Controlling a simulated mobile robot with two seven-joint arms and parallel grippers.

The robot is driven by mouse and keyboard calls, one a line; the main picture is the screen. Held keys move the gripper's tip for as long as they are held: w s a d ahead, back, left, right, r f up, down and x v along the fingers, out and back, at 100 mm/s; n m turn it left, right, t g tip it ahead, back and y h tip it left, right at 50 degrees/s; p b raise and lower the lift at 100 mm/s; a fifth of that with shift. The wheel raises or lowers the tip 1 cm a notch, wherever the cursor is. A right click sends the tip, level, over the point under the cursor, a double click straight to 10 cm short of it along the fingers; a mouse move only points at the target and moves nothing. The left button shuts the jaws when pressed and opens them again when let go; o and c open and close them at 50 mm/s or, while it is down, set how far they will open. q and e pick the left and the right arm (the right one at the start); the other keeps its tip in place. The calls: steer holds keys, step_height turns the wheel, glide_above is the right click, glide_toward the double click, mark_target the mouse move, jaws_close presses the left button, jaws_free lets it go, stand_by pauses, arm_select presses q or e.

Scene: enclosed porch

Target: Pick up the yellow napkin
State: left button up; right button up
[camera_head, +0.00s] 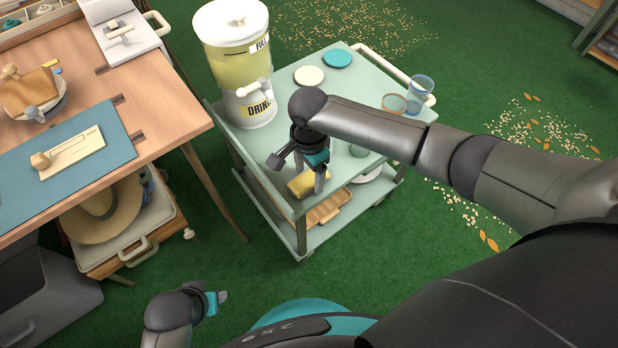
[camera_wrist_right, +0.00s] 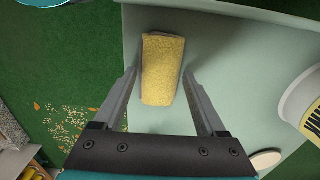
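The yellow napkin (camera_head: 301,184) lies on the pale green top of the cart (camera_head: 262,160), near its front corner. In the right wrist view the napkin (camera_wrist_right: 162,70) is a folded, textured oblong near the cart's edge. My right gripper (camera_head: 299,172) is over it, pointing down, and partly hides it in the head view. Its fingers (camera_wrist_right: 160,78) are spread wide, one to each side of the napkin in the wrist view, with gaps between. I cannot tell their exact height. My left gripper (camera_head: 217,299) is low at the bottom left, away from the cart, its fingers too small to judge.
A drink dispenser (camera_head: 235,55) stands on the cart, left of my right arm. Two coasters (camera_head: 309,75) lie at the back, with glasses (camera_head: 419,92) at the right. A wooden table (camera_head: 160,110) is at left. Green floor lies open in front.

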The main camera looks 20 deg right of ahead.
steer(key=c, duration=1)
steer(key=shift+r, duration=0.1)
